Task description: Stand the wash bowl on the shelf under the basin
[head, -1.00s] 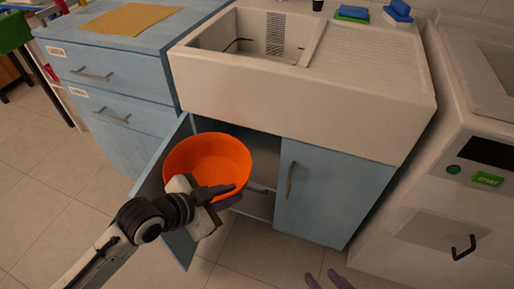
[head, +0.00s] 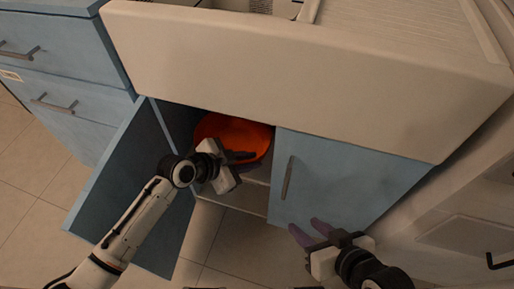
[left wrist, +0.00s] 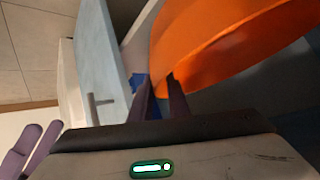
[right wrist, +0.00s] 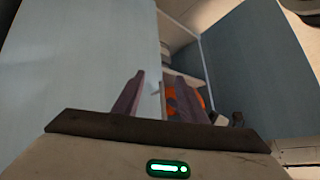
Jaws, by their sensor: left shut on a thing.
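The orange wash bowl (head: 235,132) is inside the open left half of the cupboard under the white basin (head: 300,70). My left gripper (head: 246,157) is shut on the bowl's near rim. The bowl (left wrist: 225,50) fills the upper right of the left wrist view, with the fingers (left wrist: 161,92) at its edge. The pale shelf (head: 258,172) shows below the bowl; whether the bowl touches it is hidden. My right gripper (head: 303,234) is open and empty before the closed right door. In the right wrist view its fingers (right wrist: 158,98) are apart, with the bowl (right wrist: 190,98) beyond.
The left cupboard door (head: 128,190) stands open, left of my left arm. The closed right door (head: 345,190) has a vertical handle (head: 288,178). Floor in front is free.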

